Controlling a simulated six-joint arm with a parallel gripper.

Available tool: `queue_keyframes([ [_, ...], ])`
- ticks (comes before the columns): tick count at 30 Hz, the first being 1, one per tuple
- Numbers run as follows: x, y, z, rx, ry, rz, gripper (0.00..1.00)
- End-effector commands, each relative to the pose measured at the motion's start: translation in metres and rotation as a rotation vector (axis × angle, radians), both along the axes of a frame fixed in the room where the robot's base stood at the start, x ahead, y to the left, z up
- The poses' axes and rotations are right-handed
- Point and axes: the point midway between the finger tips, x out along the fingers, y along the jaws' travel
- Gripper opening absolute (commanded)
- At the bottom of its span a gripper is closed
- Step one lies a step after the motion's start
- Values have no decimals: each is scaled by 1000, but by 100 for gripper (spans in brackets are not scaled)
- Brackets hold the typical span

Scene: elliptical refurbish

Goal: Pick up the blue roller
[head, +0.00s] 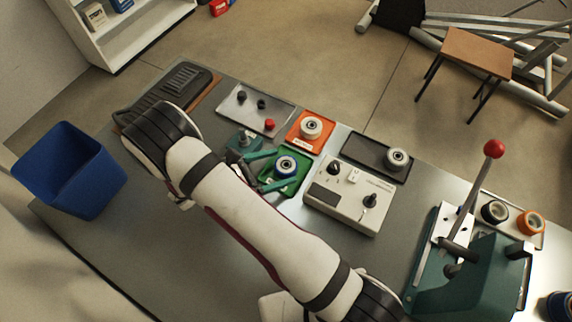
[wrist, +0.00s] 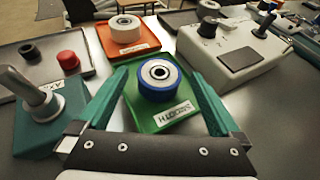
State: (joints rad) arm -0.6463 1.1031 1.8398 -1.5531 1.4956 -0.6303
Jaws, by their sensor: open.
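The blue roller (head: 286,167) sits on a green tray (head: 295,186) with a white label, near the middle of the bench. It has a blue rim and a white hub with a dark bore. In the wrist view the blue roller (wrist: 160,78) stands between my gripper's two green fingers. My gripper (head: 276,168) is open, with one finger on each side of the roller. In the wrist view my gripper (wrist: 163,80) shows a gap beside the roller; I cannot tell whether either finger touches it.
An orange tray (head: 296,141) with a white roller (head: 311,127) lies just behind. A white control box (head: 349,197) with knobs stands close on the right. A green post fixture (wrist: 40,105) is close on the left. A lever press (head: 470,245) stands far right, a blue bin (head: 72,170) far left.

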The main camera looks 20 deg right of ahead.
Motion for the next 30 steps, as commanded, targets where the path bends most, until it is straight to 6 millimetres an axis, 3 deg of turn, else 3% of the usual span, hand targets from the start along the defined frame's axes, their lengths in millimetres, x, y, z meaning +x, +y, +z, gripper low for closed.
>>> queue_keyframes([
  [3,3,-13,-5,1,0,-2,100],
  [9,4,-14,-6,1,-2,-1,100],
  [24,4,-13,-5,1,-2,-1,12],
  [30,4,-13,-5,2,-2,-1,10],
])
